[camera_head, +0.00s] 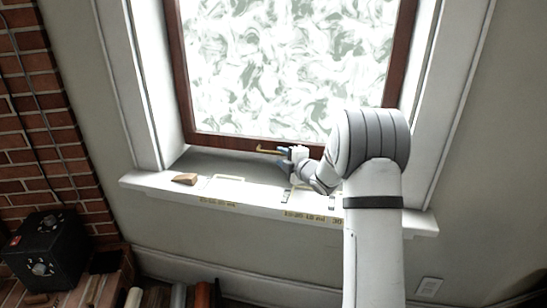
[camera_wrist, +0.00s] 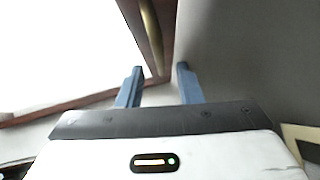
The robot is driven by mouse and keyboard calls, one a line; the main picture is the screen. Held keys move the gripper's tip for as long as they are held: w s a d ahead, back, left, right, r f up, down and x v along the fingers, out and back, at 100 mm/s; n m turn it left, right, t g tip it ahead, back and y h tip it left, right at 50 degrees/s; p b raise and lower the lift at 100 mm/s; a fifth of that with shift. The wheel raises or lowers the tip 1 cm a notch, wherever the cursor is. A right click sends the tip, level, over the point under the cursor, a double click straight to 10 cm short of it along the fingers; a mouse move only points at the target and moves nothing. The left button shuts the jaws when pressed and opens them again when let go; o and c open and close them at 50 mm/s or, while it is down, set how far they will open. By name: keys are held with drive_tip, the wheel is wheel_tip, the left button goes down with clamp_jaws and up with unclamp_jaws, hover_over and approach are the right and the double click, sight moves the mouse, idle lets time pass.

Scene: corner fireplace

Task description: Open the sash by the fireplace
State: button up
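The sash is a dark red-brown wooden frame (camera_head: 225,142) around bright, swirl-patterned glass (camera_head: 285,65). A brass handle (camera_head: 266,150) shows at its bottom rail, just left of my gripper (camera_head: 283,160). In the wrist view the brass bar (camera_wrist: 151,35) runs along the wooden frame, beyond the gap between the two blue fingers of my gripper (camera_wrist: 158,84). The fingers are apart with nothing between them. I cannot tell whether either finger touches the handle. My wrist and arm hide the lower right of the sash.
The white sill (camera_head: 150,180) runs below the sash, with a wooden wedge (camera_head: 185,179) at its left and small metal fittings (camera_head: 286,196) near my gripper. A black box with knobs (camera_head: 45,262) stands by the brick fireplace (camera_head: 45,110) at left. White jambs flank the window.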

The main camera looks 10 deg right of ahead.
sight(276, 153)
drive_tip(key=x, duration=0.5)
drive_tip(key=shift+w, duration=0.1)
clamp_jaws()
idle(0.5)
